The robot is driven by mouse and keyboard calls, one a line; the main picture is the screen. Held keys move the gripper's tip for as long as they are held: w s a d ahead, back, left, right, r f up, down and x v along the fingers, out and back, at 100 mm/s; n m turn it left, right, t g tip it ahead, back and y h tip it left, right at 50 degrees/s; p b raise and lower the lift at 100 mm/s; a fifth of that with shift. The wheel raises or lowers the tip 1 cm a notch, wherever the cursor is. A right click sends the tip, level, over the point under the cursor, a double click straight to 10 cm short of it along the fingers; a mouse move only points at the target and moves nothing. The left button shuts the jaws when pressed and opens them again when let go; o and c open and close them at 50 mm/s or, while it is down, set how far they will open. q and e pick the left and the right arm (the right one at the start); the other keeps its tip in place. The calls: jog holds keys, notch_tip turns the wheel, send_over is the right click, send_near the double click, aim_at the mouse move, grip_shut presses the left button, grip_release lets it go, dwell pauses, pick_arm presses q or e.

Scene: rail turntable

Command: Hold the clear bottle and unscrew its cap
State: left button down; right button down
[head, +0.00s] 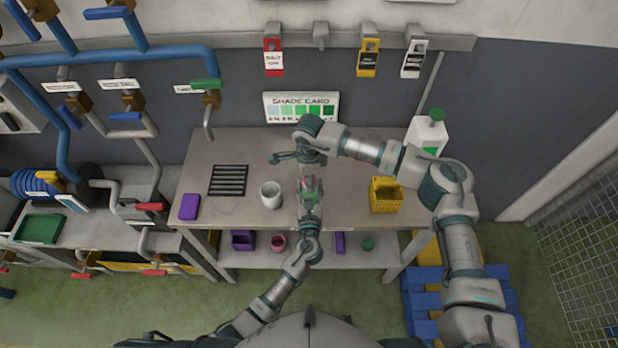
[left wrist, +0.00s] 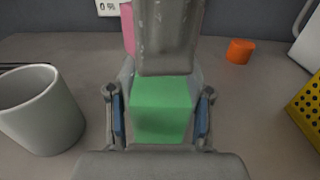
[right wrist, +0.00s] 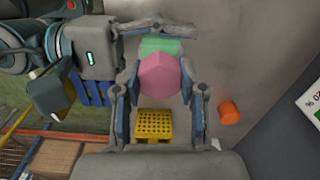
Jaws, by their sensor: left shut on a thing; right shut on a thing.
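My left gripper (head: 309,200) is shut on a block-like green body (left wrist: 162,108), which I take to be the bottle; it looks green rather than clear. Its green also shows in the right wrist view (right wrist: 160,47). A pink faceted piece (right wrist: 166,76), apparently the cap, is at the bottle's near end in that view, between the fingers of my right gripper (right wrist: 160,100), which is shut on it. A pink edge (left wrist: 128,28) shows in the left wrist view, mostly hidden behind my right gripper. Whether cap and bottle touch is hard to tell.
A white mug (head: 270,195) stands on the table left of the grippers. A yellow basket (head: 386,205) stands at right, with an orange cylinder (left wrist: 240,51) near it. A white jug with green cap (head: 427,133) is at the back right. A black grille (head: 228,181) and purple box (head: 190,207) lie at left.

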jog(key=shift+r, duration=1.1)
jog(key=shift+r, duration=0.35)
jog(key=shift+r, duration=0.2)
jog(key=shift+r, duration=2.45)
pick_arm(q)
jog(key=shift+c, duration=2)
grip_release()
jog(key=s, duration=1.1)
jog(key=shift+s, duration=0.4)
